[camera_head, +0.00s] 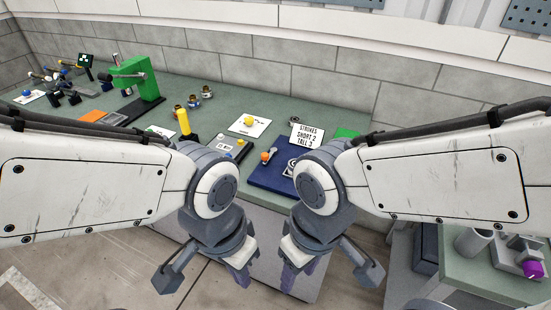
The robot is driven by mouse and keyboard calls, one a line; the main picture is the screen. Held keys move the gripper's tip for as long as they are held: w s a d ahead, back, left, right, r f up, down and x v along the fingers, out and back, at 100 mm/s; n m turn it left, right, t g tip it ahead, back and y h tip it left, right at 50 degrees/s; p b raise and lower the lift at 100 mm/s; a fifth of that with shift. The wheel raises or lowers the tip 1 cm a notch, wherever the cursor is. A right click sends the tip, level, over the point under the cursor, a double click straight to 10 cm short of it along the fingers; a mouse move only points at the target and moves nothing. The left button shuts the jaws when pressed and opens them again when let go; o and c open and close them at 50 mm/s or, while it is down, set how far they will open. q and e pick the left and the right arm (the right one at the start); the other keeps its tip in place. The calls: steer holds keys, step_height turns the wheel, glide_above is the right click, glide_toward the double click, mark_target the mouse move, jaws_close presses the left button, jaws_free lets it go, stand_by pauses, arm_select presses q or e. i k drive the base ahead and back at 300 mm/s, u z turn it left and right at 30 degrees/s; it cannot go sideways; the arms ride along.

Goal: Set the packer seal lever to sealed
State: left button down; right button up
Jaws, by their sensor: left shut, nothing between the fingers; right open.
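I cannot tell for sure which part is the packer seal lever. A small lever with an orange knob (266,156) stands at the left of a dark blue base (262,177) on the bench; my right arm covers part of that base. A grey box with a yellow knob (240,142) is just left of it. My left gripper (243,279) is shut and empty, hanging in front of the bench. My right gripper (295,277) is open and empty beside it. Neither gripper touches any of these things.
A green press (137,78) and small parts stand at the bench's left. A yellow post (184,121) stands behind my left arm. A side table (470,275) at right holds a purple knob (533,269). A block wall closes the back.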

mark_target(265, 157)
steer(key=u, duration=0.1)
steer(key=i, duration=1.1)
steer(key=z, duration=0.6)
